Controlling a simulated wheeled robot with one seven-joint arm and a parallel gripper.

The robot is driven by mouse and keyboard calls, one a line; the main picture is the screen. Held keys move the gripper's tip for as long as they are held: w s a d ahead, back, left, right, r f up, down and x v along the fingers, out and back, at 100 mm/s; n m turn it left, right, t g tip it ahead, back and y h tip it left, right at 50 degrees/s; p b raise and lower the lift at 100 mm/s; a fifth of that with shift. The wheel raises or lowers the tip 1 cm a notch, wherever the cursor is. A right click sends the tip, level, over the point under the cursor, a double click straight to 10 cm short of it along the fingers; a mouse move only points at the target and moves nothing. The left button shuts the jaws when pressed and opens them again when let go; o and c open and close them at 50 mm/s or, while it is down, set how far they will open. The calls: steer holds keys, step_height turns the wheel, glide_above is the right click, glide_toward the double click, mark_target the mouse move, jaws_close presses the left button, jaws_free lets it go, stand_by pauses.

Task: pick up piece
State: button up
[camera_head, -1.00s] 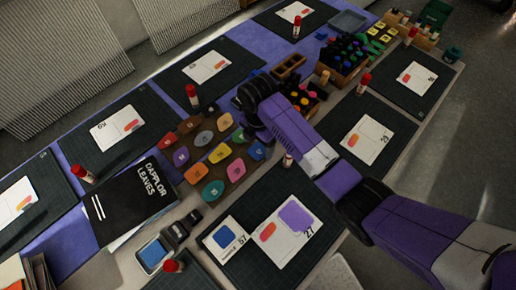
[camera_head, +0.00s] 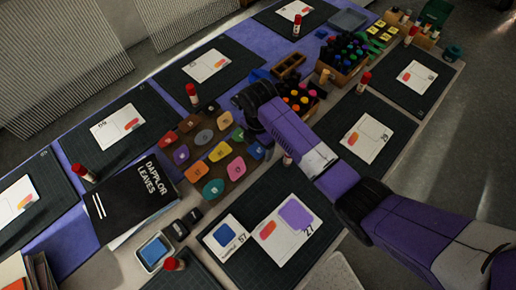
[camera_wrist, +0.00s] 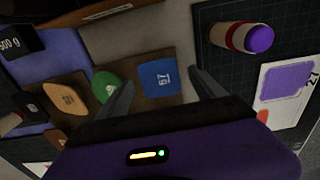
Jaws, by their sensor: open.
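Several coloured, numbered pieces lie on a brown wooden board, among them a blue piece (camera_head: 257,151), a green piece (camera_head: 238,133) and a yellow piece (camera_head: 220,151). In the wrist view a blue piece (camera_wrist: 158,79) marked 67 shows between the fingers of my gripper (camera_wrist: 163,80), which is open and empty. A green piece (camera_wrist: 106,86) is just left of the left finger, and a yellow-orange piece (camera_wrist: 66,96) is farther left. In the head view my arm reaches in from the right, and its fingertips are hard to make out beside the board.
A stick with a purple end (camera_wrist: 258,39) stands right of the board on a dark mat. Near the board are a black book (camera_head: 135,200), a card with a purple shape (camera_head: 290,228) and a crate of bottles (camera_head: 345,65).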

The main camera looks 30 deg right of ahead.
steer(key=c, duration=0.9)
steer(key=shift+r, duration=0.15)
